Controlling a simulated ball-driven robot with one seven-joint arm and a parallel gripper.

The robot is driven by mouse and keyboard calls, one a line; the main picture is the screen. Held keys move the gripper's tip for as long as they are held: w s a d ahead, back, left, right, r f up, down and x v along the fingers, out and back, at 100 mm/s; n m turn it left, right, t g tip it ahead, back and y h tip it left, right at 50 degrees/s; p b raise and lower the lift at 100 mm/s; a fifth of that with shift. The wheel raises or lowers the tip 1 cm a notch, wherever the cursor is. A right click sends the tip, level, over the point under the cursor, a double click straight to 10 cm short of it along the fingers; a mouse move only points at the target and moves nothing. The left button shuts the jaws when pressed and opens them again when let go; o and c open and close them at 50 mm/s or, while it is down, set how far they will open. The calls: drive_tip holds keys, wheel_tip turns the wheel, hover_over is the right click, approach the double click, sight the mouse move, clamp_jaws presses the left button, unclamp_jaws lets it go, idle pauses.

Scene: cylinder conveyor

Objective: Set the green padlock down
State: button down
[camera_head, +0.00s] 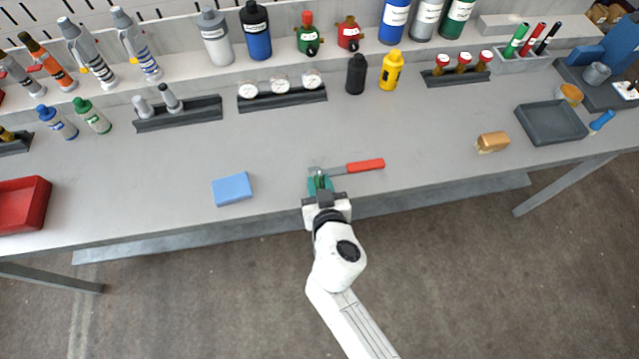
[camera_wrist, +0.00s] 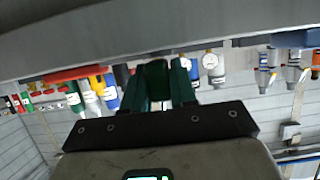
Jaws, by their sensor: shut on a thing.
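My gripper (camera_head: 320,184) is at the front part of the grey bench (camera_head: 280,160), with its teal fingers shut on the green padlock (camera_head: 320,181). The padlock's dark green body also shows between the fingers in the wrist view (camera_wrist: 157,82). Its grey shackle seems to point away from me, towards the back of the bench. The fingers hide most of its sides. I cannot tell whether it touches the bench top or is held just above it.
A red-handled tool (camera_head: 365,166) lies close right of the padlock. A blue block (camera_head: 232,189) lies to the left, a tan block (camera_head: 492,142) and a dark tray (camera_head: 552,122) to the right. Bottles and gauges (camera_head: 280,85) line the back. Bare bench lies between.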

drive_tip(key=shift+f, duration=0.25)
drive_tip(key=shift+f+b, duration=0.15)
drive_tip(key=shift+b, duration=0.15)
drive_tip(key=c, duration=0.9)
unclamp_jaws()
drive_tip(key=shift+r+p, duration=0.65)
drive_tip(key=shift+p, duration=0.15)
drive_tip(key=b+v, duration=0.1)
drive_tip(key=v, duration=1.1)
drive_tip(key=shift+d, duration=0.1)
